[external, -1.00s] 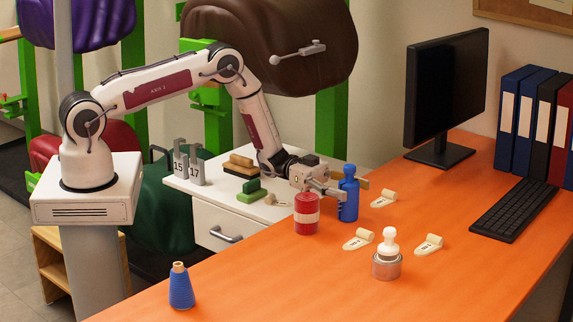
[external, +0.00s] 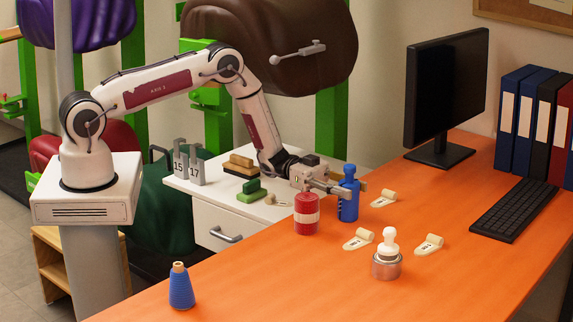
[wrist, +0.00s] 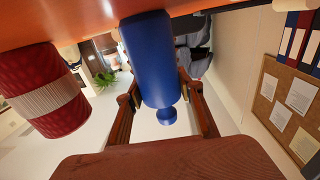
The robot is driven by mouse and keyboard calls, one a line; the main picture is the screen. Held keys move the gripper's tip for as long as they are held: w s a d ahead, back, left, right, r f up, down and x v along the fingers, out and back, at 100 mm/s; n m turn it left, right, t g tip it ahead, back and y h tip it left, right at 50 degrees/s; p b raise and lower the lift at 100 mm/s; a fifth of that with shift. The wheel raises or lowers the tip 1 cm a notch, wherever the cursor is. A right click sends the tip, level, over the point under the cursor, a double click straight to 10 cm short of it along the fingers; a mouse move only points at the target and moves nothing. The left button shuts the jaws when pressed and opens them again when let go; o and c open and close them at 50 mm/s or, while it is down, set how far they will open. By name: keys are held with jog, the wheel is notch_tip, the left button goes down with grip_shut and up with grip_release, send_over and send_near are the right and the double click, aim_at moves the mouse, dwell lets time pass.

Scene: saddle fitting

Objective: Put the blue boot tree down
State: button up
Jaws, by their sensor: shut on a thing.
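The blue boot tree (external: 348,200) is a blue cylinder with a narrow neck and a round knob on top. It stands upright at the orange desk's far left edge, behind a red tin. My gripper (external: 350,190) reaches it from the left, with its fingers on either side of the body. In the wrist view, where the desk is at the top, the blue boot tree (wrist: 152,60) sits between the two fingers (wrist: 166,105), knob pointing down. My gripper is shut on it. I cannot tell whether its base touches the desk.
The red tin (external: 306,214) with a pale band stands close in front of the boot tree. Pale tagged pieces (external: 383,198) lie to the right. A white-knobbed stamp in a metal tin (external: 386,262) and a blue thread cone (external: 181,287) stand nearer. The desk's front middle is clear.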

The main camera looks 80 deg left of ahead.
aim_at(351, 166)
jog(key=shift+r, duration=0.1)
jog(key=shift+r, duration=4.95)
